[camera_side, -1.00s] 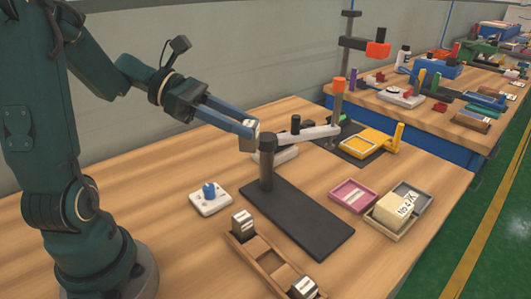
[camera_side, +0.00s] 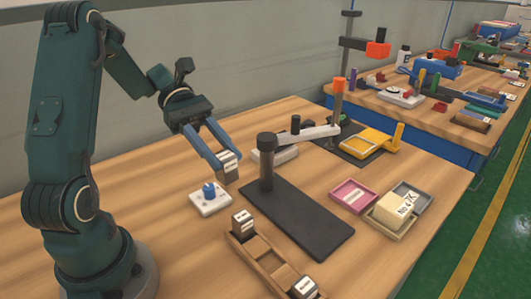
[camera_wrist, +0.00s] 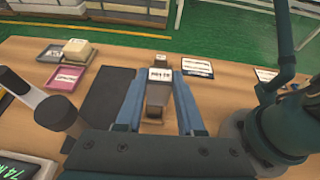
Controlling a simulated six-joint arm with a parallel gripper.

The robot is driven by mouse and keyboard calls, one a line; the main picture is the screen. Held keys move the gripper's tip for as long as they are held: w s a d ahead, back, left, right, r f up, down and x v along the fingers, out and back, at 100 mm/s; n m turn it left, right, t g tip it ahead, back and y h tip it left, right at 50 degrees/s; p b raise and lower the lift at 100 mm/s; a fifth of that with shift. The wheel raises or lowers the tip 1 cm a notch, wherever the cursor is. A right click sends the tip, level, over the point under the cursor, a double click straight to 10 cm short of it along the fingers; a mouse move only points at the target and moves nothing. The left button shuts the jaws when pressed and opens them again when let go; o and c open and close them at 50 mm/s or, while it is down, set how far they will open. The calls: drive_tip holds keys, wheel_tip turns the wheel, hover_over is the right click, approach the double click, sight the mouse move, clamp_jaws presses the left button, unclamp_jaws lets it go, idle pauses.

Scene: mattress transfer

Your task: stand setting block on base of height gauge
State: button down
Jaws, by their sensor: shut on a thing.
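My gripper (camera_side: 229,160) is shut on a grey setting block (camera_side: 229,170) with a white label, held in the air left of the height gauge. In the wrist view the labelled block (camera_wrist: 160,75) sits between my blue fingertips. The gauge's flat dark base (camera_side: 300,222) lies bare on the bench, with a dark post (camera_side: 267,160) at its rear end. A wooden rack (camera_side: 262,256) in front of the base holds two more labelled blocks, one near each end (camera_side: 243,222) (camera_side: 304,288).
A white plate with a blue knob (camera_side: 209,199) lies just below and left of the held block. Pink (camera_side: 352,196) and grey trays and a cream box (camera_side: 394,210) stand right of the base. A light arm and yellow frame (camera_side: 362,144) are behind.

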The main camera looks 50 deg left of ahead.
drive_tip(key=shift+s+a+f+m+g, duration=0.15)
drive_tip(key=shift+f+m+g, duration=0.1)
drive_tip(key=shift+f, duration=0.2)
drive_tip(key=shift+s+a+f+m+g, duration=0.15)
drive_tip(key=shift+f+g, duration=0.1)
drive_tip(key=shift+f, duration=0.2)
drive_tip(key=shift+d, duration=0.15)
drive_tip(key=x, duration=0.4)
drive_tip(key=f+x, duration=0.1)
drive_tip(key=x, duration=0.4)
drive_tip(key=w+f+x, duration=0.1)
drive_tip(key=x, duration=0.3)
drive_tip(key=shift+a+f, duration=0.1)
drive_tip(key=shift+a, duration=0.15)
drive_tip(key=shift+f, duration=1.75)
drive_tip(key=shift+f, duration=0.15)
drive_tip(key=c, duration=0.5)
unclamp_jaws()
drive_tip(key=shift+a, duration=0.1)
